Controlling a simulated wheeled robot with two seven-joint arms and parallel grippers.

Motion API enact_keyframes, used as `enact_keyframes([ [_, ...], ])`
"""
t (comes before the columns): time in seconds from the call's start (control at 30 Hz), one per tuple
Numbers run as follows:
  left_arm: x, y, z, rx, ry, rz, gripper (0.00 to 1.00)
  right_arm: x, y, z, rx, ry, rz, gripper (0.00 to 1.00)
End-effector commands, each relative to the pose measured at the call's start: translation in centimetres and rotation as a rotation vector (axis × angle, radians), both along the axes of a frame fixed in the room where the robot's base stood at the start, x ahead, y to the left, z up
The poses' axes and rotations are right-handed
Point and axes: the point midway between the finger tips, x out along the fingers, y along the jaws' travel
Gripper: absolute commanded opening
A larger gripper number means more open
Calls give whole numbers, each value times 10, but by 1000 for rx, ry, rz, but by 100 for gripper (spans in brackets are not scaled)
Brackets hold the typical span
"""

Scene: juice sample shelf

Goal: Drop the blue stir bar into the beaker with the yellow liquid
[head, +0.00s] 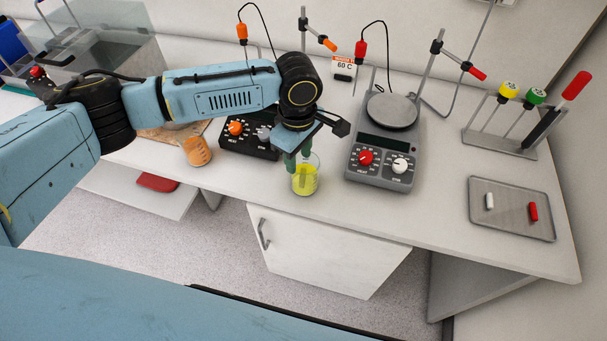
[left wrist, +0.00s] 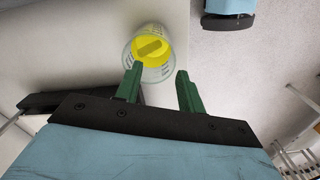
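The beaker with yellow liquid (head: 305,184) stands upright near the front edge of the bench, in front of the gap between the two hotplates. My left gripper (head: 298,160) points down over its mouth. In the left wrist view the green fingers of the gripper (left wrist: 158,82) are apart with nothing between them. The beaker (left wrist: 164,72) shows just beyond the fingertips there. A bar-shaped thing (left wrist: 150,47) shows in the liquid, tinted dark yellow, so its own colour cannot be told. No plainly blue stir bar is in view.
A metal tray (head: 510,224) at the right holds a white stir bar (head: 489,201) and a red one (head: 533,211). A grey hotplate (head: 382,165) stands right of the beaker, a black one (head: 248,146) left. An orange-filled beaker (head: 196,151) stands farther left.

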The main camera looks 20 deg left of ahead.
Motion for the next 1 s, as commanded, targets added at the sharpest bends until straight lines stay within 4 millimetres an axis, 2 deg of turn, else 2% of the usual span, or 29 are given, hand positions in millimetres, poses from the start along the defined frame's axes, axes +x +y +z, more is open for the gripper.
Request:
enact_keyframes([
  [0.17, 1, 0, 24, -3, -4, -1, 39, 0, 1, 1, 1, 0, 0, 36],
  [0.4, 1, -1, 78, -3, -5, -1, 39, 0, 1, 1, 1, -1, 0, 36],
  [0.6, 1, 0, 115, -1, -4, -1, 39, 0, 1, 1, 1, -1, 0, 36],
  [0.8, 0, 0, 131, 1, -1, 0, 39, 0, 0, 1, 0, -1, 0, 36],
  [1.0, 0, 0, 133, 0, -1, 0, 39, 0, 0, 1, 0, -1, 0, 36],
])
